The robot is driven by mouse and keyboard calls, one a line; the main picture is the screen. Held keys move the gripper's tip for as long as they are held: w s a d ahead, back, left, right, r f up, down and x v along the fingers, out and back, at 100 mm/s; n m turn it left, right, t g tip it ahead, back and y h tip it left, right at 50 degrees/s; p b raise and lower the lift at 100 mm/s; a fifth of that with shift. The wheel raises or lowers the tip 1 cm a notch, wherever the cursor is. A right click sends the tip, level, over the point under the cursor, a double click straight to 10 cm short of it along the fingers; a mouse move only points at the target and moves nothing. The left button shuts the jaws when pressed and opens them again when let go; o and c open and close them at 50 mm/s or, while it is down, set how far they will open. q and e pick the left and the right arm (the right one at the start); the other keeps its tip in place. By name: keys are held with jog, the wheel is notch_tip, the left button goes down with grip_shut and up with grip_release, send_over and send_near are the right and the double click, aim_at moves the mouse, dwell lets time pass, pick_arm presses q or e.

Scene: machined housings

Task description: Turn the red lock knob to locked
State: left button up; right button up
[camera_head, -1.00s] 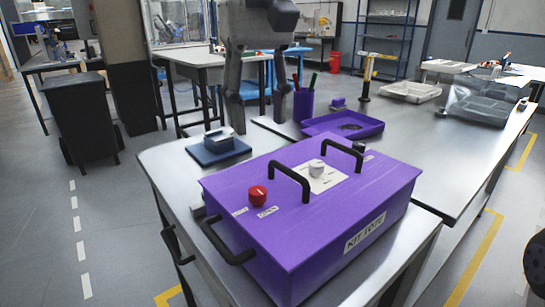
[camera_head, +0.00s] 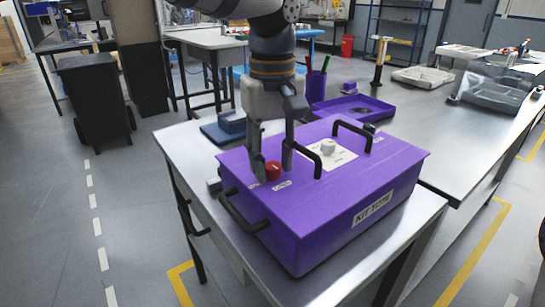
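The red lock knob (camera_head: 273,171) stands on the left part of the top of the purple box (camera_head: 330,200), beside two small white labels (camera_head: 282,185). My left gripper (camera_head: 273,175) reaches down from above, with one finger on each side of the knob. The fingertips are near the box top. Whether the fingers press on the knob or stand just clear of it cannot be told. The gripper hides part of the knob's surroundings and one label. My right gripper is not in view.
A black handle (camera_head: 317,159) stands just right of my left gripper, another (camera_head: 352,135) farther back. A white knob (camera_head: 328,147) sits on a pale plate between them.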

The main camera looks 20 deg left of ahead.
pick_arm(q)
grip_shut()
jog(key=shift+m, duration=0.3)
jog(key=m, duration=0.2)
jog(key=shift+r+m, duration=0.1)
jog(key=shift+m, duration=0.3)
jog(key=m, duration=0.4)
jog(key=shift+m, duration=0.3)
jog(key=m, duration=0.5)
jog(key=shift+m, duration=2.4)
